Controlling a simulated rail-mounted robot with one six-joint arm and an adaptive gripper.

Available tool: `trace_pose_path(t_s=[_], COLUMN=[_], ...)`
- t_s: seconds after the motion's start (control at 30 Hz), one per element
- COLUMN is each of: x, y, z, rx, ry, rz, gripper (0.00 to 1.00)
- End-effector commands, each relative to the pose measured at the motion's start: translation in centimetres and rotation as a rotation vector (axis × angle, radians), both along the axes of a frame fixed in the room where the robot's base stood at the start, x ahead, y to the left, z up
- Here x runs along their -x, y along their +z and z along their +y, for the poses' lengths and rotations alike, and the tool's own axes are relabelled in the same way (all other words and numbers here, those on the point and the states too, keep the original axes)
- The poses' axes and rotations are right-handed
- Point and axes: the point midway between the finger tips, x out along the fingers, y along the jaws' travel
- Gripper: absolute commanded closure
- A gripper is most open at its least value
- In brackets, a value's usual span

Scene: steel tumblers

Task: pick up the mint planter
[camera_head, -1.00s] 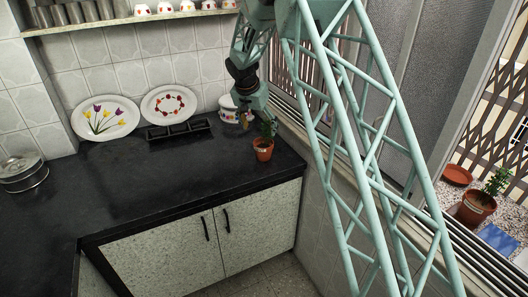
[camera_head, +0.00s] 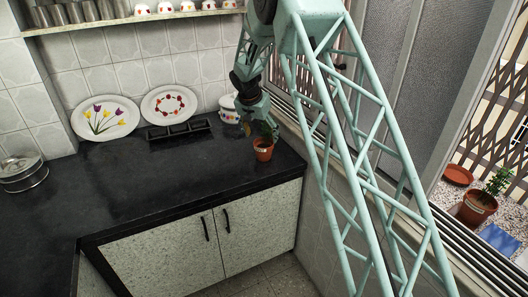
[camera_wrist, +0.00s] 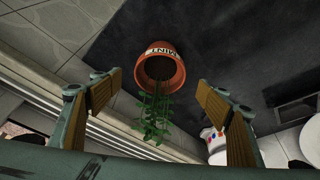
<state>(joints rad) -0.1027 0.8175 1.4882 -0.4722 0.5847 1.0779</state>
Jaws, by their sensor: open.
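The mint planter is a small terracotta pot (camera_head: 263,151) with a green plant. It stands upright at the right end of the dark counter. In the wrist view the pot (camera_wrist: 161,66) carries a pale label reading MINT, and its leaves (camera_wrist: 154,118) hang toward the space between the fingers. My gripper (camera_head: 262,127) is just above the pot in the head view and partly hides the plant. In the wrist view my gripper (camera_wrist: 152,92) is open, with one wooden-padded finger on each side of the plant. Neither finger visibly touches the pot.
A white pot with coloured dots (camera_head: 228,108) stands behind the planter. The window ledge (camera_head: 325,150) runs close on the right. The counter (camera_head: 170,185) to the left is clear.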

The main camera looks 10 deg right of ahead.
Motion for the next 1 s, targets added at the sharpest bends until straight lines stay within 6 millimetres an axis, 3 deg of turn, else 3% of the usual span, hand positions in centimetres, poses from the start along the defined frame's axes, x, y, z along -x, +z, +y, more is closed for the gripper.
trace_pose_path(t_s=[0.3,0.77,1.0], x=[-0.9,-1.0,-1.4], y=[-2.8,-3.1,-4.4], z=[-0.7,-0.8,-1.0], rx=[-0.001,0.0,-0.001], ry=[-0.001,-0.001,-0.001], rz=[0.001,0.0,0.001], gripper=[0.3,0.3,0.3])
